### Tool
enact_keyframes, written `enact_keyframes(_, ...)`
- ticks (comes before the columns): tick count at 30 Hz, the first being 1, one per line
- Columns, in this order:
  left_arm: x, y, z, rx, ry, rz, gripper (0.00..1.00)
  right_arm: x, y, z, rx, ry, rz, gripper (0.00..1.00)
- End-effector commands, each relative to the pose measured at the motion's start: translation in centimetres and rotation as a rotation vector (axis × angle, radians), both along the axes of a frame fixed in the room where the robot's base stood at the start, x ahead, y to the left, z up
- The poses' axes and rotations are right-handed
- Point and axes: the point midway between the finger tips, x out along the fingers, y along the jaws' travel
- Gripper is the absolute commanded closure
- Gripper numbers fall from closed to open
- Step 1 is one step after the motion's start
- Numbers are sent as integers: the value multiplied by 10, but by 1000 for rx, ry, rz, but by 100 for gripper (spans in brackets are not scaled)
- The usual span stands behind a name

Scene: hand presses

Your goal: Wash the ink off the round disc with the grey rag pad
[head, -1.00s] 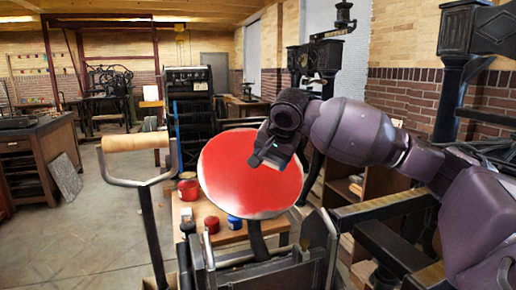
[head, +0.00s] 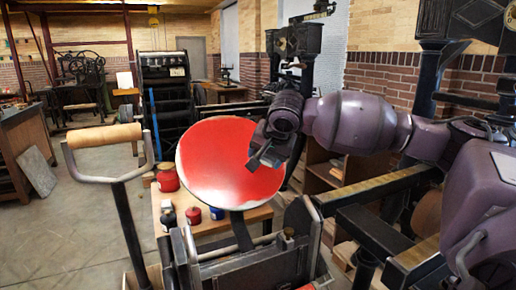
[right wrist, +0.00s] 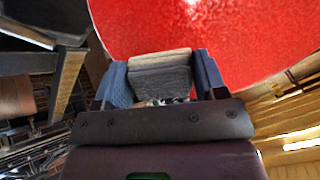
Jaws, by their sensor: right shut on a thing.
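The round disc (head: 222,160) stands tilted in the middle of the head view. Most of its face is covered in red ink, with a paler patch low on the face and a bare light rim below. My right gripper (head: 266,157) is at the disc's right part. In the right wrist view the gripper (right wrist: 162,82) is shut on the grey rag pad (right wrist: 160,72), and the red disc face (right wrist: 215,30) lies just beyond it. I cannot tell whether the pad touches the disc. My left gripper does not show.
A low wooden table (head: 262,214) below the disc holds red cans (head: 168,178), a dark bottle (head: 168,217) and a blue-and-red can (head: 216,213). The black press frame (head: 255,268) is in front.

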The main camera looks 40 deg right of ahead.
Motion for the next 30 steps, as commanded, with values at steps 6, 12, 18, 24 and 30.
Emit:
enact_keyframes(6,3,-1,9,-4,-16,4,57,-16,-10,-9,-4,0,-2,54)
enact_keyframes(12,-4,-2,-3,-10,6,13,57,-15,-14,-27,2,3,1,54)
enact_keyframes(18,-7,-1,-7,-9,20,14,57,-8,-17,-37,1,3,0,54)
enact_keyframes(24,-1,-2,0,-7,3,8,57,-5,-18,-39,0,0,0,54)
enact_keyframes(30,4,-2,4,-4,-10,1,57,-5,-18,-38,-1,-1,0,54)
